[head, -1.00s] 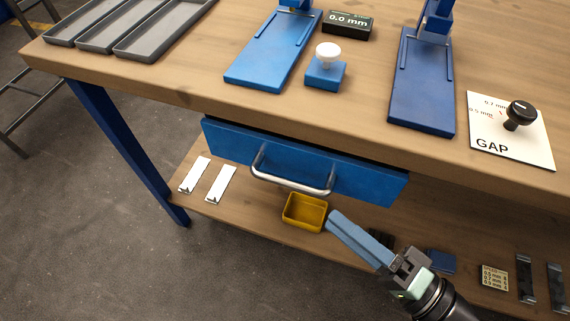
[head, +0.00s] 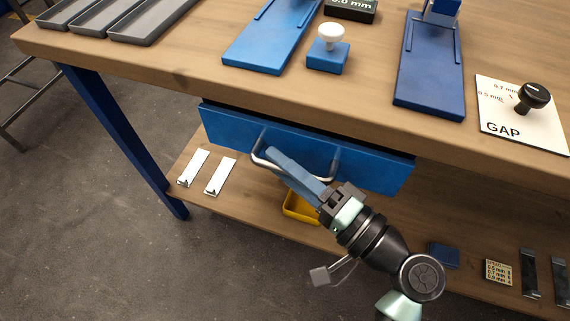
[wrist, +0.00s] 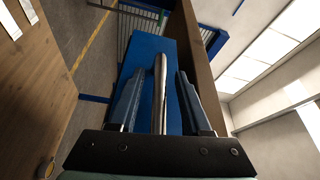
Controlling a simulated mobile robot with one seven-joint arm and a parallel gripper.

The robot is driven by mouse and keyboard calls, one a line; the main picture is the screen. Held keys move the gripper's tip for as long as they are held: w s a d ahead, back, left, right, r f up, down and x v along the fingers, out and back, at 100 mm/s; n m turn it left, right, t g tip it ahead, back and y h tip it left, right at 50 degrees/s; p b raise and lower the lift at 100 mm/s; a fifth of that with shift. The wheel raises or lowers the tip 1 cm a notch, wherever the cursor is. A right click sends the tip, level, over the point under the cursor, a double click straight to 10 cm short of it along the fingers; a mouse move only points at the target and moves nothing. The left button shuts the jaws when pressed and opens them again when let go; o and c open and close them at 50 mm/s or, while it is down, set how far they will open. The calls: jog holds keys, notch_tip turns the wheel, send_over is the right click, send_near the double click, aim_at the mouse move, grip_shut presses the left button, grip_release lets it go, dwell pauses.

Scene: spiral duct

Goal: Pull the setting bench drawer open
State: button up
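The setting bench drawer has a blue front (head: 378,170) under the wooden bench top. I see no clear opening at it. Its silver bow handle (head: 322,178) crosses the front and is partly covered by my fingers. My gripper (head: 272,153) reaches up to the handle from the lower right in the head view. In the wrist view my gripper (wrist: 160,78) is open, with one finger on each side of the handle bar (wrist: 159,100). Gaps show between bar and fingers. The blue drawer front (wrist: 150,50) lies ahead of them.
The bench top (head: 180,85) overhangs the drawer. A yellow bin (head: 298,205) on the lower shelf (head: 250,205) is partly hidden behind my gripper. White strips (head: 220,176) lie left of it. A blue bench leg (head: 125,140) stands at the left.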

grip_shut()
dwell(1.3)
